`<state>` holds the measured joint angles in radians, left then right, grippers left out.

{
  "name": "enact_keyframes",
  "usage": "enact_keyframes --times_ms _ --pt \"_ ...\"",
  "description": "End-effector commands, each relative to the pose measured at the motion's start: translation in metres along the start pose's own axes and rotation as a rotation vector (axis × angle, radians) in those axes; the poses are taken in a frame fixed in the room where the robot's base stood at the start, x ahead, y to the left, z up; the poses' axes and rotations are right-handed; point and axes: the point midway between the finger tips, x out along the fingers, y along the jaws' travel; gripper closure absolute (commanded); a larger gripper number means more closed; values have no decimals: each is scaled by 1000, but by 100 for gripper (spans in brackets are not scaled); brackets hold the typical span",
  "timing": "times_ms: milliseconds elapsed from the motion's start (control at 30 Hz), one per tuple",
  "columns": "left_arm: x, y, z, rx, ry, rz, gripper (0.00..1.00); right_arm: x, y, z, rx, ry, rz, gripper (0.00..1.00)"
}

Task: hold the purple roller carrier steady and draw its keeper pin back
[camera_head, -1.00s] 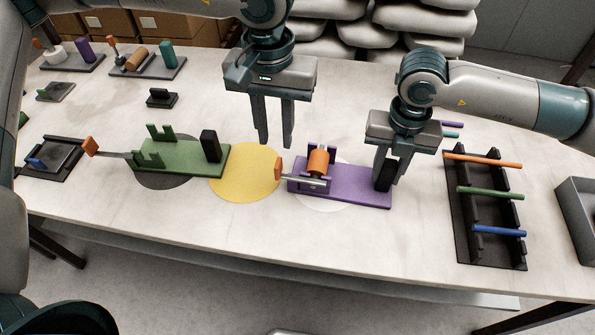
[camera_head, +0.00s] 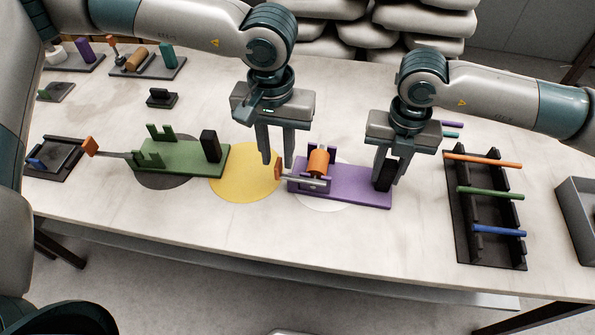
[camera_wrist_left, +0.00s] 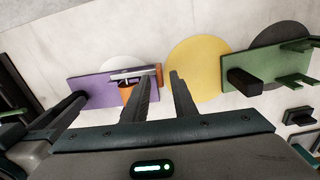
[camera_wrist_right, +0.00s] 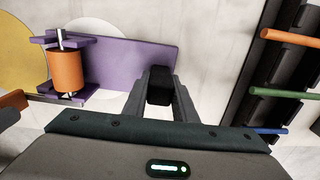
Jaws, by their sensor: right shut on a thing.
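The purple roller carrier (camera_head: 355,197) lies flat on the table, partly over a white disc (camera_head: 325,205). It bears an orange roller (camera_head: 318,163) between two uprights at its left end. The keeper pin has an orange head (camera_head: 278,168) and a pale shaft (camera_head: 300,181) along the carrier's front left. My right gripper (camera_head: 383,180) is shut on the carrier's black handle block (camera_wrist_right: 160,88) at its right end. My left gripper (camera_head: 277,163) is open and empty, its fingers around or just above the pin head; contact cannot be told. In the left wrist view the pin head (camera_wrist_left: 159,75) shows just beyond the fingers.
A yellow disc (camera_head: 235,190) lies left of the carrier. Farther left is a green carrier (camera_head: 180,158) with an orange-headed pin (camera_head: 91,147). A black rack (camera_head: 470,215) with coloured rods stands right, beside a grey bin (camera_head: 577,210). The table's front is clear.

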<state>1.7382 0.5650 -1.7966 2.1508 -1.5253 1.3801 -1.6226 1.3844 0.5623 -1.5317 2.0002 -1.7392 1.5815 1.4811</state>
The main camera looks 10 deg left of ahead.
Motion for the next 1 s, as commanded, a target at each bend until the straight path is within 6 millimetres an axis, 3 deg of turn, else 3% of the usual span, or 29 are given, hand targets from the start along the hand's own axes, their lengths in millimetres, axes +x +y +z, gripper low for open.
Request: enact_keyframes --times_ms 300,700,733,833,1000 --pt "27 0 0 0 -1 0 75 0 0 0 0 0 1 100" --pt "31 0 0 1 0 0 75 0 0 0 0 0 1 100" --pt "31 0 0 1 0 0 77 0 0 0 0 0 1 100" --pt "31 0 0 1 0 0 100 0 0 0 0 0 1 100" --pt "31 0 0 1 0 0 100 0 0 0 0 0 1 100"
